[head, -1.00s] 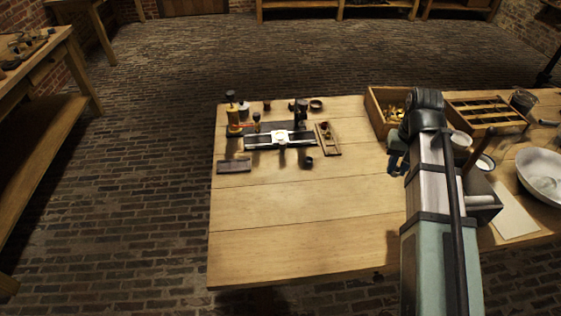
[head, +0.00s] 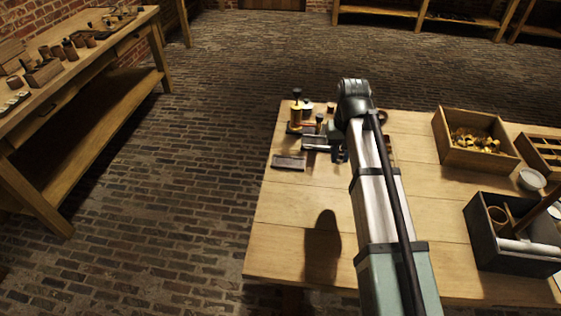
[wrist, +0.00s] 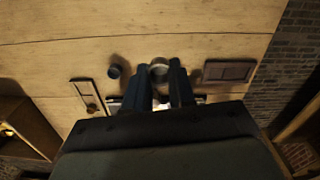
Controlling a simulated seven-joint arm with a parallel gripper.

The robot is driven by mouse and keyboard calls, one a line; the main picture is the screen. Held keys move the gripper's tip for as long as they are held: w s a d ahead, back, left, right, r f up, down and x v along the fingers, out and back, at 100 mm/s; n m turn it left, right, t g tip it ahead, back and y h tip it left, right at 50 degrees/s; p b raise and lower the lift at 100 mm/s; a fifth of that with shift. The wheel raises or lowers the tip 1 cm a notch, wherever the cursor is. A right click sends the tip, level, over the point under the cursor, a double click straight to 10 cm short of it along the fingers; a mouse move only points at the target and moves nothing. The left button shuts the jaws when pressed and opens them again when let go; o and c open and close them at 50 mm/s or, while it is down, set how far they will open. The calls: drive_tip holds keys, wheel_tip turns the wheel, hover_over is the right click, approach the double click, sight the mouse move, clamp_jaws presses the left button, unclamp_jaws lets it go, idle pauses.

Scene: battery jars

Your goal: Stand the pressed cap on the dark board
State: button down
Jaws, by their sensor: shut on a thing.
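My gripper (wrist: 161,76) shows in the wrist view with its two dark fingers close together, shut on a small round greyish cap (wrist: 159,67) at their tips. The dark board (head: 289,162) is a small flat rectangle near the table's left edge. It also shows in the wrist view (wrist: 230,71), to the right of my fingers and apart from them. Its visible top is bare. The press fixture (head: 314,143) is partly covered by my arm, and its bright part shows between my fingers.
A small dark cup (wrist: 115,71) and a narrow wooden tray (wrist: 88,95) lie left of my fingers in the wrist view. A wooden box of brass pieces (head: 477,142) is on the right.

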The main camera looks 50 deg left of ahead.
drive_tip(key=s+a+n, duration=0.2)
drive_tip(key=s+a, duration=0.4)
drive_tip(key=a, duration=0.7)
approach(280, 161)
drive_tip(key=shift+n, duration=0.3)
drive_tip(key=shift+f, duration=3.05)
drive_tip(key=shift+f, duration=0.15)
drive_tip(key=c, duration=0.9)
unclamp_jaws()
drive_tip(key=shift+c, duration=0.2)
wheel_tip(280, 161, up, 12)
